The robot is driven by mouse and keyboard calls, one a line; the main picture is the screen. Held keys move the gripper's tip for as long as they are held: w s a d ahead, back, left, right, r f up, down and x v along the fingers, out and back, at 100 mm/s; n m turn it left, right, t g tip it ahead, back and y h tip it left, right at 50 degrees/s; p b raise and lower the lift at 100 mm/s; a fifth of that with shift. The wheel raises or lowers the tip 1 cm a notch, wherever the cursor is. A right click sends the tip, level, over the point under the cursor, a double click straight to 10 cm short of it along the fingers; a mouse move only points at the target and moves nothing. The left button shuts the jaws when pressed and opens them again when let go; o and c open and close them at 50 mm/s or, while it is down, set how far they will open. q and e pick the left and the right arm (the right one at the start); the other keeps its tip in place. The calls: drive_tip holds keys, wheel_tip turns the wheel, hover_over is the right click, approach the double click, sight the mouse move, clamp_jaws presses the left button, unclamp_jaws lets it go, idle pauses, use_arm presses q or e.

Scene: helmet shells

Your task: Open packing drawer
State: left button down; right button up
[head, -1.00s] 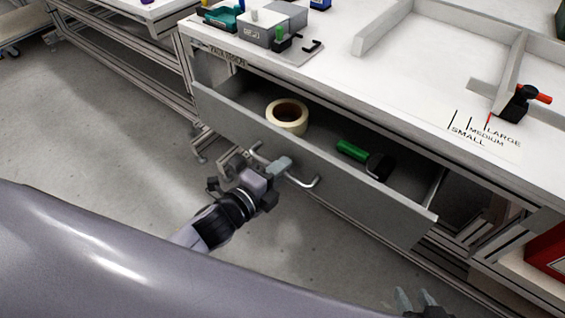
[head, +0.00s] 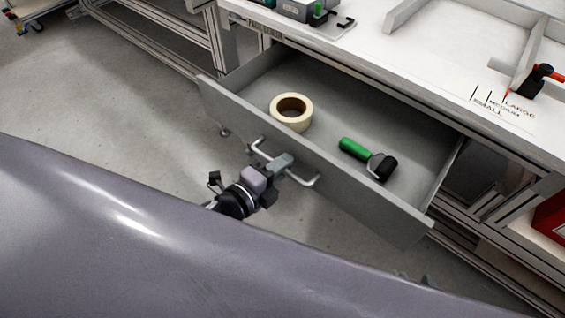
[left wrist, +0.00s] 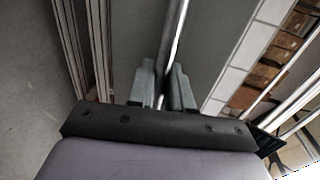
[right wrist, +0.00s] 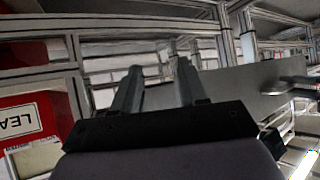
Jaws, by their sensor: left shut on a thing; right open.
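The grey packing drawer (head: 375,205) stands pulled well out from under the white table in the head view. Its bar handle (head: 305,181) runs along the front panel. My left gripper (head: 281,163) is shut on the handle near its middle. In the left wrist view the bar of the handle (left wrist: 177,35) passes between the fingers (left wrist: 167,88). Inside the drawer lie a roll of cream tape (head: 291,112) and a roller with a green grip (head: 356,149).
The white tabletop (head: 430,70) has raised ledges, size markings and a red-handled black tool (head: 537,78). A red box (head: 550,222) sits on a lower shelf at the right. Grey floor (head: 100,100) lies open to the left of the drawer.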

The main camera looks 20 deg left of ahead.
idle(0.3)
use_arm(q)
drive_tip(key=c, duration=1.2)
unclamp_jaws()
drive_tip(key=shift+c, duration=0.2)
drive_tip(key=v, duration=0.7)
drive_tip(key=shift+p, duration=0.3)
drive_tip(key=shift+s, duration=0.1)
drive_tip(key=s+a+f+n+g+y, duration=0.3)
drive_tip(key=s+f+n, duration=0.35)
drive_tip(key=n, duration=1.25)
wheel_tip(320, 180, up, 9)
drive_tip(key=g+p, duration=0.1)
drive_tip(key=p, duration=1.2)
drive_tip(key=shift+s+a+r+n, duration=0.15)
drive_tip(key=shift+s+n, duration=0.15)
drive_tip(key=shift+s, duration=0.15)
